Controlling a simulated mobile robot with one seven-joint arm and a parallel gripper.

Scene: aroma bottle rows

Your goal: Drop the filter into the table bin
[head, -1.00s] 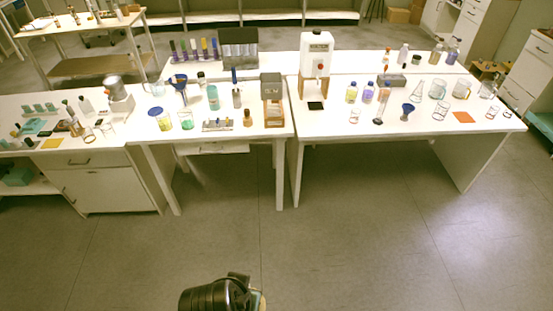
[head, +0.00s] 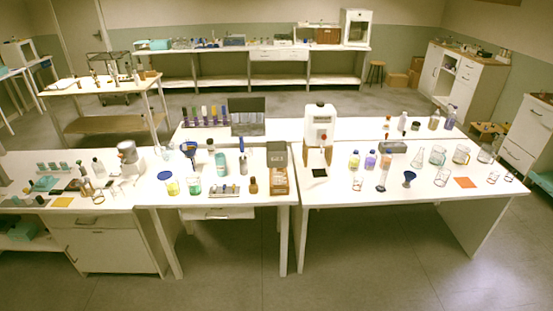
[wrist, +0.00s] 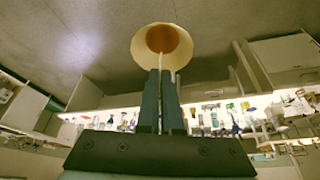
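A cone-shaped filter (wrist: 141,49), pale outside and orange-brown inside, shows in the wrist view at the tips of my gripper (wrist: 161,74). The two dark fingers are close together, with a thin pale part of the filter between them. The filter is held in the air, with floor behind it and the benches well beyond. My gripper is not in the head view. I cannot tell for sure which thing is the table bin; a grey, round-topped vessel (head: 127,151) stands on the left bench, and a box labelled in front (head: 277,156) stands on the middle bench.
The left bench (head: 115,196), middle bench (head: 215,208) and right bench (head: 400,210) carry glassware, bottles and funnels. The floor before the benches is clear.

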